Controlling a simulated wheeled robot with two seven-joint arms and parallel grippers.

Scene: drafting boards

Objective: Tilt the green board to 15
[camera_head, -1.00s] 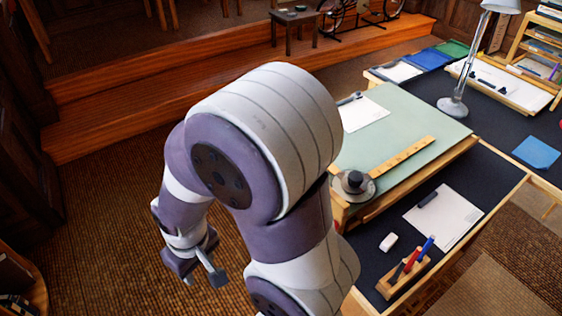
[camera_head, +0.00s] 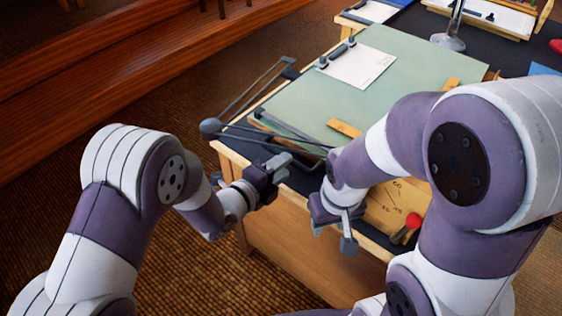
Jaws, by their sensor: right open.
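The green board (camera_head: 375,75) lies on the near end of the desk, with a white sheet clipped to its far left. A wooden scale plate (camera_head: 390,207) with dark markings shows at the desk's front right, partly behind my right arm. A red knob (camera_head: 413,220) sits at its lower right. I cannot read the board's angle. My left gripper (camera_head: 281,168) is near the desk's front edge, below the grey rod; its jaws are too small to judge. My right gripper (camera_head: 335,238) is open and empty, pointing down in front of the desk, left of the scale plate.
A grey rod with a round end (camera_head: 210,126) crosses the front left corner. A lamp base (camera_head: 447,41) stands behind. The floor at left is clear.

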